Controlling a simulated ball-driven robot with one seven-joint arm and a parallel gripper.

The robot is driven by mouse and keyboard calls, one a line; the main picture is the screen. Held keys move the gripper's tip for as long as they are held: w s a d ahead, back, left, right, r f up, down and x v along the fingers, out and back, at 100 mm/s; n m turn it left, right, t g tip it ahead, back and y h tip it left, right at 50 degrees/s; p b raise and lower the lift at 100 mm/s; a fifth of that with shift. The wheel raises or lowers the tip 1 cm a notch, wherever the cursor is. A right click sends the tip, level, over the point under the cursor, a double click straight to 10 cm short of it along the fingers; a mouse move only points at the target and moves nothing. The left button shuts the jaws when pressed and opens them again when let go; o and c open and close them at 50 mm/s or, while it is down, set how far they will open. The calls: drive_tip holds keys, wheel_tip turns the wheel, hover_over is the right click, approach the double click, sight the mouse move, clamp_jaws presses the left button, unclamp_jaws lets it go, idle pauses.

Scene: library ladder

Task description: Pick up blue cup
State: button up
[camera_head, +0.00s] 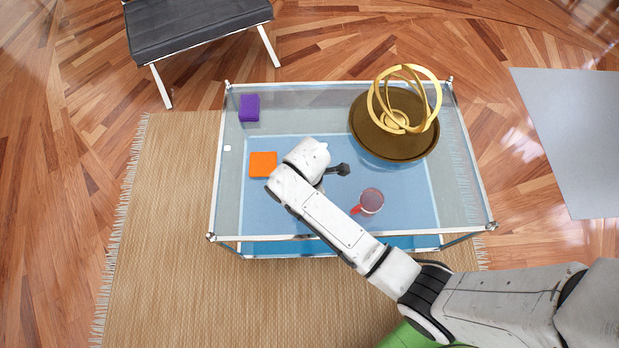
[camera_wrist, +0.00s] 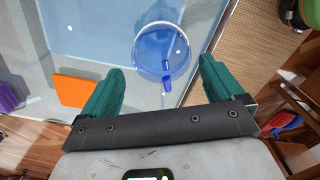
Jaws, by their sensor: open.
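A clear blue cup (camera_wrist: 160,50) with a blue handle shows in the wrist view, seen from above on the glass table. Its handle points toward my gripper (camera_wrist: 161,66). My gripper is open and empty, its two green fingers spread to either side of the cup's near part in the picture. I cannot tell the height gap between fingers and cup. In the head view I do not see the blue cup, and my arm covers part of the table. A different cup, reddish with a red handle (camera_head: 371,201), stands right of my arm there.
The glass table (camera_head: 320,92) also bears an orange block (camera_head: 263,164), a purple block (camera_head: 249,107) and a brown round base with gold rings (camera_head: 395,145). The orange block also shows in the wrist view (camera_wrist: 78,90). A black bench (camera_head: 195,25) stands behind.

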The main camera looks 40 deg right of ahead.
drive_tip(key=f, duration=0.2)
drive_tip(key=f+b, duration=0.1)
drive_tip(key=f, duration=0.2)
drive_tip(key=shift+s+d+f, duration=0.1)
drive_tip(key=shift+s+d, duration=0.1)
drive_tip(key=c, duration=1.1)
